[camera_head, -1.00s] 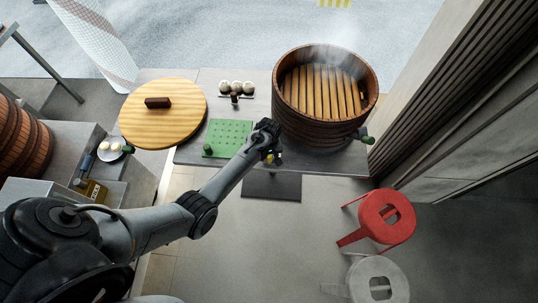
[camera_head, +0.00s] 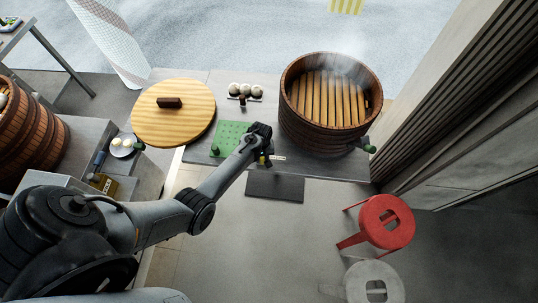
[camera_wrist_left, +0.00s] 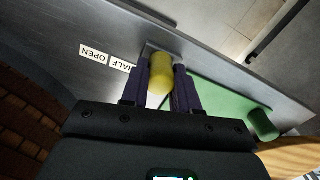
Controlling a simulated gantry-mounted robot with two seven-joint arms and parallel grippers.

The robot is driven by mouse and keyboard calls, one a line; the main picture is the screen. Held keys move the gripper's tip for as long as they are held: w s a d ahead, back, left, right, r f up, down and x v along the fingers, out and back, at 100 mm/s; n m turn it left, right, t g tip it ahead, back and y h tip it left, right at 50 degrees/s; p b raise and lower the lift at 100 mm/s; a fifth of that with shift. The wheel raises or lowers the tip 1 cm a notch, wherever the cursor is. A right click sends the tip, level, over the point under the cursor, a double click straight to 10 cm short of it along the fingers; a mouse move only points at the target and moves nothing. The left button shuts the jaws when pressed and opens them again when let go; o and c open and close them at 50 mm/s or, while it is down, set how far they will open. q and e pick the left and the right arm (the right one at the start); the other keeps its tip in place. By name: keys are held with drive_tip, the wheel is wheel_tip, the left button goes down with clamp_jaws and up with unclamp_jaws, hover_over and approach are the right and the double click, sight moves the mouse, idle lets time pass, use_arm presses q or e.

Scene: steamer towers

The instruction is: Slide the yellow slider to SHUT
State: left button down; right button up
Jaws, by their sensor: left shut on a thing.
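The yellow slider (camera_wrist_left: 160,76) stands on the metal front face of the counter. It sits between the two fingers of my left gripper (camera_wrist_left: 162,90), which is shut on it. In the left wrist view, the OPEN label (camera_wrist_left: 94,53) is fully visible, and the HALF label (camera_wrist_left: 119,64) is partly covered by a finger. No SHUT label can be seen. In the head view my left gripper (camera_head: 262,150) is at the counter's front edge, and the yellow slider (camera_head: 262,160) shows as a small spot below it. My right gripper is not in view.
A steaming wooden steamer (camera_head: 330,105) stands right of my gripper. A green board (camera_head: 232,137) lies just left, with a round wooden lid (camera_head: 173,112) beyond it. Several white buns (camera_head: 246,90) sit behind. A red stool (camera_head: 386,220) stands in front at right.

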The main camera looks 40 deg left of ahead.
use_arm(q)
drive_tip(key=shift+a, duration=0.1)
drive_tip(key=c, duration=1.3)
unclamp_jaws()
drive_tip(key=o, duration=0.5)
drive_tip(key=shift+s+a, duration=0.15)
drive_tip(key=shift+a, duration=0.05)
drive_tip(key=shift+c, duration=0.2)
drive_tip(key=shift+d, duration=0.1)
drive_tip(key=shift+r, duration=0.1)
wheel_tip(320, 180, up, 11)
drive_tip(key=p, duration=0.1)
drive_tip(key=shift+f, duration=0.2)
